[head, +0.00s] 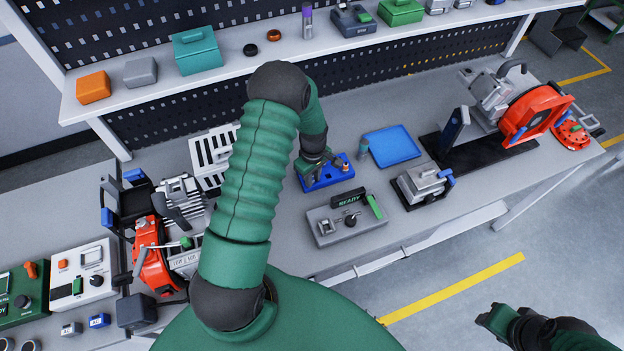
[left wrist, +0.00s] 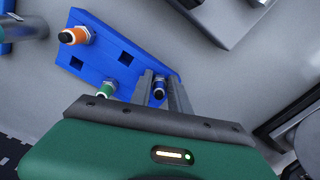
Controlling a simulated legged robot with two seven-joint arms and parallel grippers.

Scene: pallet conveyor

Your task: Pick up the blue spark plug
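The blue spark plug (left wrist: 158,91) stands in the blue holder block (left wrist: 110,50) in the left wrist view. The fingers of my left gripper (left wrist: 161,92) are on either side of it, close to it. I cannot tell whether they press on it. An orange spark plug (left wrist: 76,35) and a green spark plug (left wrist: 107,88) stand in other places of the same block. In the head view the left gripper (head: 316,165) is down over the holder block (head: 325,178) and hides part of it. My right gripper (head: 497,318) is away from the table, low at the right.
A blue tray (head: 391,146) lies behind and right of the block. A grey fixture with a READY sign (head: 347,198) is in front, and a metal clamp unit (head: 421,184) stands at the right. An orange machine (head: 535,112) is at the far right. A shelf (head: 280,58) runs above the back.

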